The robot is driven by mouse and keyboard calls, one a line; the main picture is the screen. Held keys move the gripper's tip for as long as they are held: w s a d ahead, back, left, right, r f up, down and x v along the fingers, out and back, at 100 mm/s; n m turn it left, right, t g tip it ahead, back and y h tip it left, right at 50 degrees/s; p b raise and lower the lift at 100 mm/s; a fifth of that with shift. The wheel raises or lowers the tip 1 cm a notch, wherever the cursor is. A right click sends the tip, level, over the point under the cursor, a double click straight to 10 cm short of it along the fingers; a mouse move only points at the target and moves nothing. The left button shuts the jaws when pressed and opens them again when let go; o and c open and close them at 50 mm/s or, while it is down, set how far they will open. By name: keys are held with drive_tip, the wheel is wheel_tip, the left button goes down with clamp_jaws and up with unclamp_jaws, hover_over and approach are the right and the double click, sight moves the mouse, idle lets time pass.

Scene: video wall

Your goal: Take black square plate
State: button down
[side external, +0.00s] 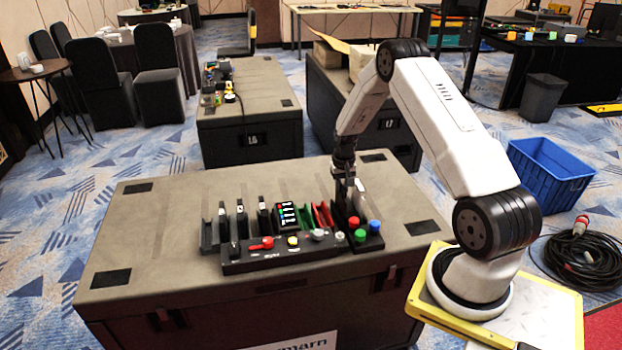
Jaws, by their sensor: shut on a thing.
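My gripper (345,199) points straight down over the right end of a row of black holders on the grey case top. Its pale fingers are shut on a dark, upright piece, apparently the black square plate (341,213). The plate is small here and partly hidden by the fingers and by the coloured buttons in front. I cannot tell whether its lower edge still touches its holder.
Black upright holders (241,219), a multi-coloured block (287,217) and green and red pieces stand left of my gripper. A black panel (281,257) with knobs and coloured buttons lies in front. The case top (140,240) is clear at far left and right.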

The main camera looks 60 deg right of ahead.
drive_tip(key=shift+r, duration=2.75)
